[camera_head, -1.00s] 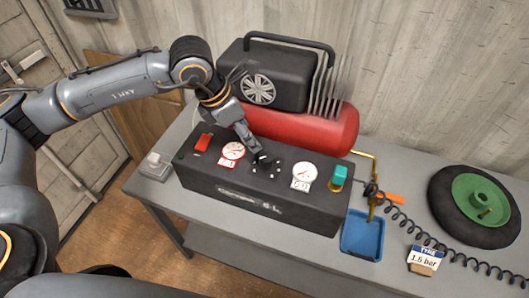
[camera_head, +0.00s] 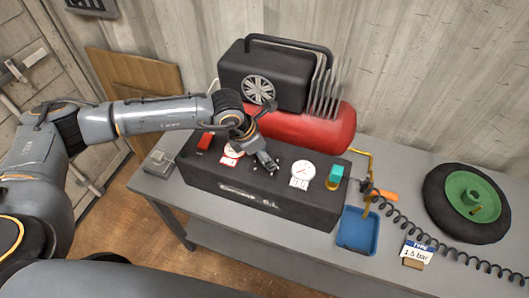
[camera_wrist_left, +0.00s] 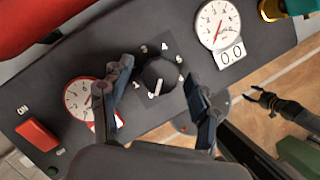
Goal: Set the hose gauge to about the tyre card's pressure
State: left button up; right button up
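The black compressor panel (camera_head: 235,190) carries a black knob (camera_wrist_left: 159,76) with numbers around it, its white pointer line toward the lower part in the left wrist view. My left gripper (camera_head: 268,165) is over the knob, open, one finger on each side; contact cannot be told. The tyre card (camera_head: 417,253) reads 1.5 bar. A black claw-like hand (camera_wrist_left: 268,103), apparently my right gripper, is low at the right of the left wrist view.
A red-rimmed gauge (camera_wrist_left: 82,98) and red ON switch (camera_wrist_left: 38,135) sit left of the knob. A teal-topped brass fitting (camera_head: 335,175) is at the panel's right. A blue tray (camera_head: 357,232), coiled hose (camera_head: 432,240) and wheel (camera_head: 467,195) lie on the grey table.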

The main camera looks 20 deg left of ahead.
pick_arm(q)
jog(key=c, duration=1.1)
jog(key=shift+o, duration=0.2)
jog(key=shift+f+m+b, duration=0.2)
jog(key=shift+m+b, duration=0.2)
jog(key=shift+b, duration=0.45)
jog(key=m+g+b, duration=0.1)
jog(key=m+b, duration=0.2)
jog(key=b, duration=0.1)
jog(key=m+g+b, duration=0.1)
jog(key=m+b, duration=0.2)
jog(key=b, duration=0.1)
jog(key=m+g+h+b, duration=0.1)
jog(key=m+b, duration=0.2)
jog(key=b, duration=0.1)
jog(key=shift+w+g, duration=0.3)
jog(key=shift+g, duration=0.1)
jog(key=shift+r+m+g+b, duration=0.15)
jog(key=shift+m+g+b, duration=0.45)
jog(key=shift+m+b, duration=1.2)
jog(key=o, duration=1.2)
